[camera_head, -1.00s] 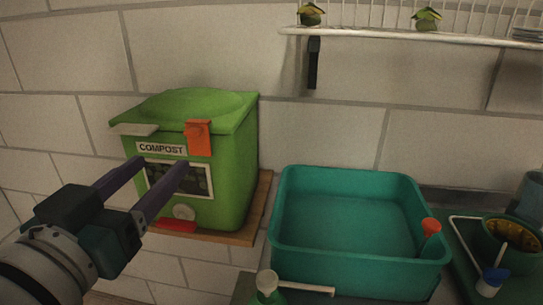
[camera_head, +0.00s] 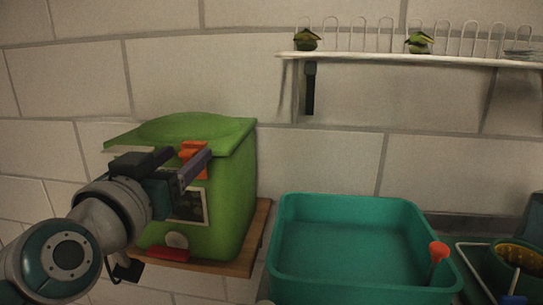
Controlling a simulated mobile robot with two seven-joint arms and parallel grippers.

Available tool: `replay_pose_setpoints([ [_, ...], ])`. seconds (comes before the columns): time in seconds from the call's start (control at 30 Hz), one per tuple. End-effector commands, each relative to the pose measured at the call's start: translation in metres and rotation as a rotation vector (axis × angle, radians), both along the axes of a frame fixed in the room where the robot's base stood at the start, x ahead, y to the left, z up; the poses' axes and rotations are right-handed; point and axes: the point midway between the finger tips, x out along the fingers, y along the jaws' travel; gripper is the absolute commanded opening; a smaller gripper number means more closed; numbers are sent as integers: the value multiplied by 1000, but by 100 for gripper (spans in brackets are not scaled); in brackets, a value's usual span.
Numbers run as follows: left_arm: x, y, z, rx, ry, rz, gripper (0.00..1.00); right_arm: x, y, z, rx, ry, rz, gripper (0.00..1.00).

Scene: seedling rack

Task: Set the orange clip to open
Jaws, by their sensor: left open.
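The orange clip (camera_head: 194,158) sits at the front edge of the lid of the green compost bin (camera_head: 231,190). My left gripper (camera_head: 192,163) is open in front of the bin, with its fingers at about the clip's height. One finger covers part of the clip, so I cannot tell whether they touch. The lid (camera_head: 185,128) lies down on the bin. The COMPOST label is hidden behind my gripper. My right gripper is not in view.
The bin stands on a wooden shelf (camera_head: 262,222). A teal tub (camera_head: 350,205) is to the right, with an orange-topped item (camera_head: 438,251) at its right side. A white wire rack (camera_head: 420,58) holding two small plants is on the wall above.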

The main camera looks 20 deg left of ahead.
Motion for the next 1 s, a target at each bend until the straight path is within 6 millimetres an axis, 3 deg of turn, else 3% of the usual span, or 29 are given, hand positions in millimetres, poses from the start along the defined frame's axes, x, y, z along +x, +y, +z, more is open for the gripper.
replay_pose_setpoints([
  [0.13, 0, 0, 0, 0, 0, 0, 60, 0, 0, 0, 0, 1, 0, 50],
  [0.67, 0, 0, 0, 0, 0, 0, 1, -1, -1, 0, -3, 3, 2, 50],
  [1.0, -1, 0, -1, 1, -3, 0, 0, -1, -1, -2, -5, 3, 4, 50],
])
